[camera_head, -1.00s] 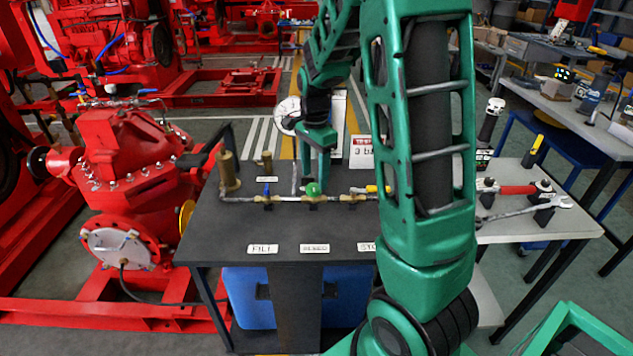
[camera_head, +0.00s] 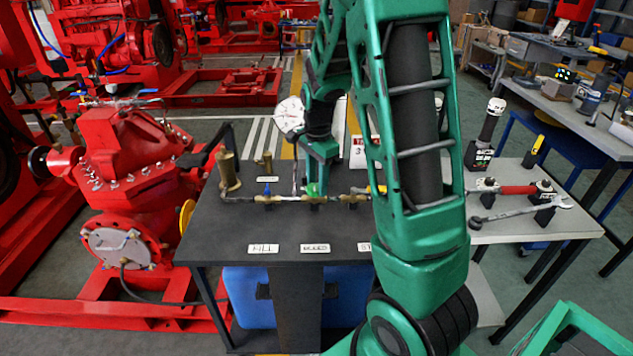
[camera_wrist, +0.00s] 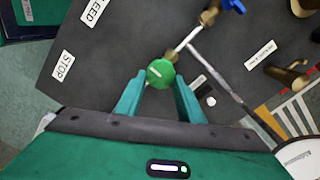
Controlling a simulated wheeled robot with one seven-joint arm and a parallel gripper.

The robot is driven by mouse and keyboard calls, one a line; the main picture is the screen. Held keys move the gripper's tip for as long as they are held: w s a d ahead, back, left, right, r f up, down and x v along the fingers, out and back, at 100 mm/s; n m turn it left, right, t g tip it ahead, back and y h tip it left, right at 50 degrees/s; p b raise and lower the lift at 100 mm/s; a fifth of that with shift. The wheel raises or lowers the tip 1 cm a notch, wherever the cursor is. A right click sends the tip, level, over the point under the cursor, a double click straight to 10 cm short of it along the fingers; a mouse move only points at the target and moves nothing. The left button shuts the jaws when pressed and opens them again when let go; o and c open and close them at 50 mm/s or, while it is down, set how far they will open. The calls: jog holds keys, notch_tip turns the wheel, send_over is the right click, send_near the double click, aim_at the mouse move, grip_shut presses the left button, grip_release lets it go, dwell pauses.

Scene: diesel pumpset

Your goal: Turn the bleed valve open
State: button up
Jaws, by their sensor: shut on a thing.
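The bleed valve has a round green knob (camera_head: 312,190) in the middle of the brass pipe line (camera_head: 285,199) on the dark bench. In the wrist view the knob (camera_wrist: 160,73) shows a pale slanted mark on its top. My gripper (camera_wrist: 160,80) has its two green fingers on either side of the knob, shut on it. In the head view my gripper (camera_head: 317,180) comes down onto the knob from above and partly hides it. The BLEED label (camera_head: 315,248) lies in front of the valve.
A blue-handled valve (camera_head: 267,190) is to the left on the same pipe, and a yellow handle (camera_head: 378,189) to the right, partly behind my arm. Brass upright fittings (camera_head: 228,172) stand at the left. A side table (camera_head: 540,226) holds a wrench (camera_head: 520,210).

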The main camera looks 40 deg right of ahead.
jog(key=shift+a, duration=0.3)
jog(key=shift+a+n, duration=0.2)
jog(key=shift+n, duration=0.8)
jog(key=n, duration=0.4)
jog(key=shift+a, duration=0.1)
jog(key=n, duration=1.1)
jog(key=shift+f, duration=0.1)
jog(key=n, duration=0.5)
jog(key=shift+s+a+n, duration=0.1)
jog(key=shift+n, duration=0.3)
